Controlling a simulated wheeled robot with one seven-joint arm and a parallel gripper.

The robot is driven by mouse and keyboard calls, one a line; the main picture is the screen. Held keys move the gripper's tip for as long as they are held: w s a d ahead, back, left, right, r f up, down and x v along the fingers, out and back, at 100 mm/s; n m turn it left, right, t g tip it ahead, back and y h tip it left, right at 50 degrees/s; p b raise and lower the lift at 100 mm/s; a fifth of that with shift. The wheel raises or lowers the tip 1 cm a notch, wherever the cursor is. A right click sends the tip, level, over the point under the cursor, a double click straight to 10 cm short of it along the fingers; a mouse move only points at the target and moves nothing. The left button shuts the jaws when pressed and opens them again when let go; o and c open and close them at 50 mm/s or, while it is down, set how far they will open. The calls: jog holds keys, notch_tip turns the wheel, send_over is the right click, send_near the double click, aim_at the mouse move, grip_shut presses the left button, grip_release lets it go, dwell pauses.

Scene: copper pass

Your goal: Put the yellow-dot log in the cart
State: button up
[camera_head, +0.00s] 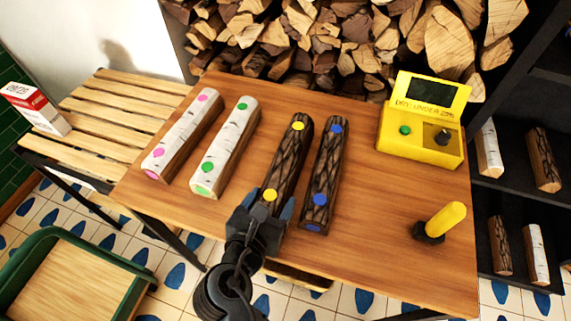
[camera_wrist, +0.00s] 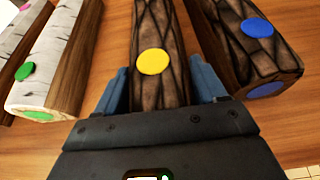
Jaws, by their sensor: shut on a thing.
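The yellow-dot log (camera_head: 286,160) has dark, cracked bark and lies lengthwise on the wooden table (camera_head: 400,225). My gripper (camera_head: 262,205) is shut on its near end, with one blue finger on each side. In the wrist view the yellow-dot log (camera_wrist: 155,30) runs up between the fingers of my gripper (camera_wrist: 158,90). The log looks level with its neighbours; I cannot tell whether it touches the table. A green-rimmed cart (camera_head: 75,285) with a wooden bed shows at the lower left, partly cut off; I take it for the task's cart.
The blue-dot log (camera_head: 325,170) lies close on the right. The green-dot log (camera_head: 225,148) and pink-dot log (camera_head: 182,135) lie to the left. A yellow meter (camera_head: 420,135) and a yellow-handled tool (camera_head: 445,220) are at the right. A slatted bench (camera_head: 110,110) stands left.

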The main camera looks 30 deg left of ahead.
jog(key=c, duration=0.7)
jog(key=shift+r, duration=0.1)
grip_shut()
